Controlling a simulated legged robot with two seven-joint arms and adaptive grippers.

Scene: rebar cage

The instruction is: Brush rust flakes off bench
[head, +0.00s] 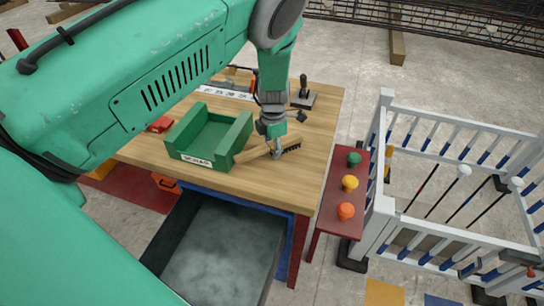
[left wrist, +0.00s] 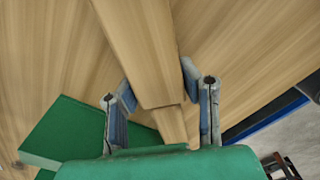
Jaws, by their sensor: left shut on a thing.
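A wooden brush (head: 253,153) with dark bristles lies across the bench top, or just over it, right of the green tray. My left gripper (head: 277,150) comes down over it from above and is shut on it. In the left wrist view the pale wooden brush (left wrist: 140,50) runs between the two fingers of my left gripper (left wrist: 158,90). The wooden bench (head: 310,125) shows bare wood around the brush. I cannot make out any rust flakes. My right gripper is not in view.
The open-fronted green tray (head: 243,128) with a white label stands left of the brush. A grey open bin (head: 225,255) sits below the bench's front edge. A red stand (head: 335,205) with coloured knobs and a white railing (head: 460,125) are at the right. A black-handled tool (head: 303,95) stands at the back.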

